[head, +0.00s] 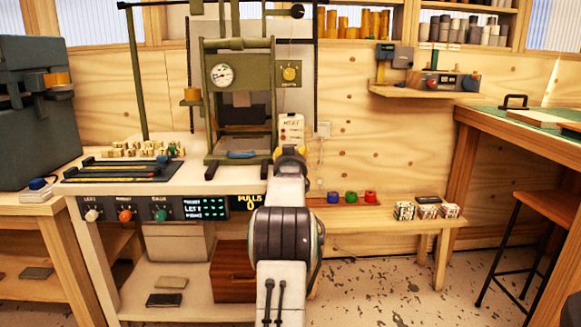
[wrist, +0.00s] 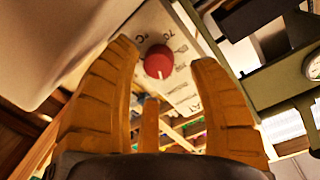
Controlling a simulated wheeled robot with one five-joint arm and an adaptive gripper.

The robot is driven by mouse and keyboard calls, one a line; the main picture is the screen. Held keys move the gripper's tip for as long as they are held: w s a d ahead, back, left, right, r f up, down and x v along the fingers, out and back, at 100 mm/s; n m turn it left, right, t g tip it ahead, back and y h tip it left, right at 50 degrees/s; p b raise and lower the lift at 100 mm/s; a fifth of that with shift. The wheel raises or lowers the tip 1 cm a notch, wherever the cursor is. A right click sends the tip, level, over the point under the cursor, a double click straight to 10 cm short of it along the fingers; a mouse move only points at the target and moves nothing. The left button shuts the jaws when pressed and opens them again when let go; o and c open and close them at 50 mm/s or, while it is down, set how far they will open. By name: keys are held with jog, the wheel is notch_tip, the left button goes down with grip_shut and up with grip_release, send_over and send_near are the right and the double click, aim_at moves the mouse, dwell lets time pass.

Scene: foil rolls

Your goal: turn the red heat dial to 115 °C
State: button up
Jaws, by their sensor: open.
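The red heat dial (wrist: 158,61) is on a pale panel in the wrist view, with a white pointer mark toward the bottom of the picture. The panel reads "70" and "°C"; its other marks are too small or angled to read. The dial is hidden there.
The green press (head: 240,100) with a round gauge (head: 222,74) stands close on the left. A low wooden bench (head: 385,215) with coloured rolls is to the right.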

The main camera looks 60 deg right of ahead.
jog(key=v, duration=1)
jog(key=shift+a, duration=0.2)
dwell(0.6)
